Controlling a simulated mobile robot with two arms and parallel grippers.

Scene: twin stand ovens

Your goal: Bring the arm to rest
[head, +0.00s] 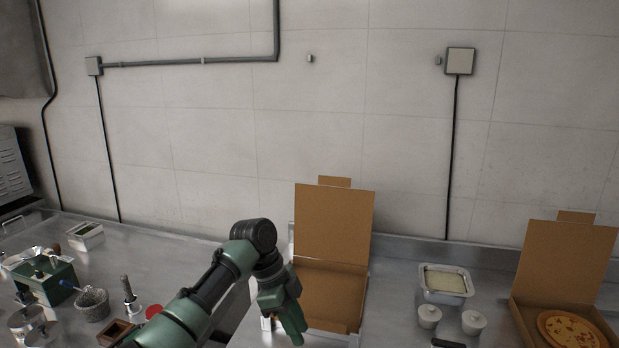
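My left arm comes in from the lower left, bends at a dark elbow-like joint and points down. My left gripper (290,322) hangs at the front left part of an open, empty-looking cardboard pizza box (335,225). Its green fingers overlap the box in the picture. I cannot tell whether they touch it or how far apart they are. No object shows clearly between them. My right gripper is not in view.
A second open box (566,255) at the right holds a pizza (572,330). The left counter (150,250) carries a green caddy (45,282), a mesh basket (92,305) and utensils.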

